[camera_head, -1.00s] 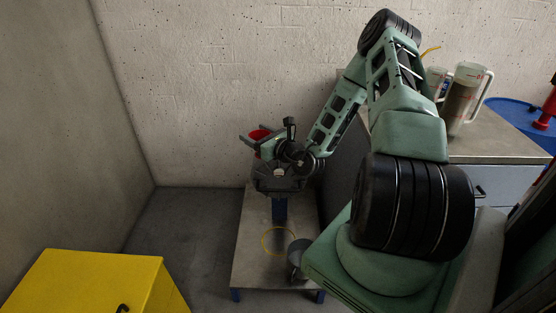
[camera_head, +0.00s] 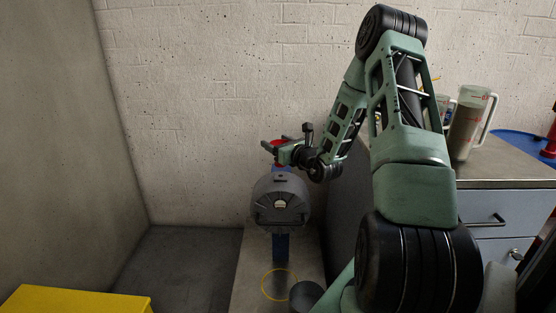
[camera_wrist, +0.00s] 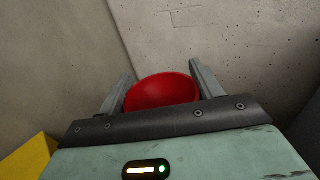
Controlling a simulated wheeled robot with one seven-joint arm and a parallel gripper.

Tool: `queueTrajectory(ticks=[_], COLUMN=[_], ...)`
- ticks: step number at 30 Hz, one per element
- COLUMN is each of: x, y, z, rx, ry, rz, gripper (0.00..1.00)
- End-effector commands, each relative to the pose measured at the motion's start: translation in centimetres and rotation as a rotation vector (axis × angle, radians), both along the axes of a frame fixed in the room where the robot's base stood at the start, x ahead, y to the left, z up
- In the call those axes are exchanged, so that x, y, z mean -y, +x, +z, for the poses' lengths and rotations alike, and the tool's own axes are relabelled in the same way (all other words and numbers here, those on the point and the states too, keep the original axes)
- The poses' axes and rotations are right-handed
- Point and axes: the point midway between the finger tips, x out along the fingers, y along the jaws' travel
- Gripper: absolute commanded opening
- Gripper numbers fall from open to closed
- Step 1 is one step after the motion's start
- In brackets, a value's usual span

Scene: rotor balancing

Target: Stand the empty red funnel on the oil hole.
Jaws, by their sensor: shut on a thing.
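The red funnel (camera_wrist: 162,91) is between the two fingers of my gripper (camera_wrist: 160,85) in the wrist view, and its bowl is open and looks empty. In the head view the funnel (camera_head: 279,144) shows as a small red patch at my gripper (camera_head: 277,148), above the top of a grey rounded machine housing (camera_head: 281,200). A blue part (camera_head: 282,168) shows just below the funnel, at the housing's top. The oil hole and the funnel's spout cannot be made out. I cannot tell if the funnel touches the housing.
The housing stands on a blue post (camera_head: 281,247) over a grey base plate (camera_head: 250,280) with a yellow ring (camera_head: 279,285). A yellow cabinet (camera_head: 80,303) is at lower left. A grey drawer bench (camera_head: 500,205) with a clear jug (camera_head: 470,122) is at right.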

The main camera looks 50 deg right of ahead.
Motion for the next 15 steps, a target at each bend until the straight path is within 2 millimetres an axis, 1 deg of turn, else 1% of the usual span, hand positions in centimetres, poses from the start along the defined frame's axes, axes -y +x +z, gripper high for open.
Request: queueTrajectory(ticks=[5, 10, 12, 15], x=[0.0, 0.0, 0.0, 0.0], y=[0.0, 0.0, 0.0, 0.0], z=[-1.4, -3.9, -4.2, -4.1], rx=[0.001, 0.0, 0.002, 0.002], ry=[0.0, 0.0, -0.001, -0.004], rz=[0.0, 0.001, 0.001, 0.001], gripper=[0.38, 0.38, 0.38, 0.38])
